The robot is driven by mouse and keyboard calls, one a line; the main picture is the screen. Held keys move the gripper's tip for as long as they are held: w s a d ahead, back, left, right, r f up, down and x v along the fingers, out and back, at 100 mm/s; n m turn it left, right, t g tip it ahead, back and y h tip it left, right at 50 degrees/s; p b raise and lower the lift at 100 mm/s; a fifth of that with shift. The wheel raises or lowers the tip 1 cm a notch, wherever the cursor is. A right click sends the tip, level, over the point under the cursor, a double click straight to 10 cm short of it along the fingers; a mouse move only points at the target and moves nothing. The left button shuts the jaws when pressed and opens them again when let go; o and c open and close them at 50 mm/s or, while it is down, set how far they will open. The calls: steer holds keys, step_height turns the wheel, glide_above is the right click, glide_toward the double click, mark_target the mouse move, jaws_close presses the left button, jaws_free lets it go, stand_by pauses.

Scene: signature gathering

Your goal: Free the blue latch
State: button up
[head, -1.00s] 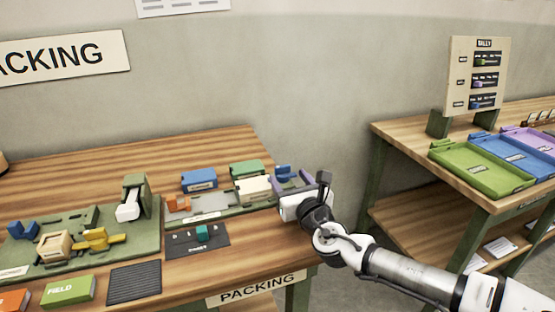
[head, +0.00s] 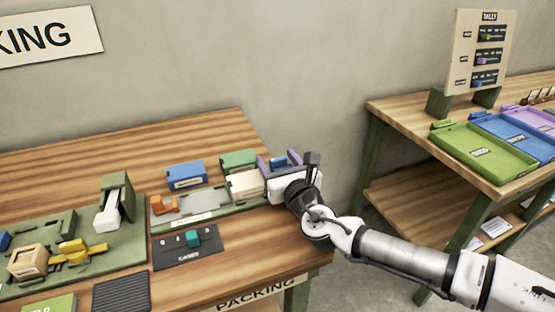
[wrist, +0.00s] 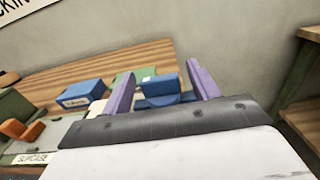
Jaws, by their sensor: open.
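The blue latch (head: 280,162) is at the right end of a green fixture (head: 228,207) on the packing table. In the wrist view the blue latch (wrist: 158,91) shows as a blue piece with an upright tab, between the two purple fingers of my gripper (wrist: 160,88). In the head view my gripper (head: 280,160) is at the table's right end, around the latch. The fingers are open, with a visible gap at least on the right side of the upright tab. The latch's lower part is hidden behind the gripper body.
A blue box (head: 186,176), a green box (head: 238,162) and a cream block (head: 246,185) stand left of the gripper. An orange latch (head: 164,205) sits at the fixture's left end. A teal piece (head: 193,238) is on a dark plate in front. A second table with trays (head: 487,160) stands right.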

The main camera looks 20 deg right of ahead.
steer(key=c, duration=1)
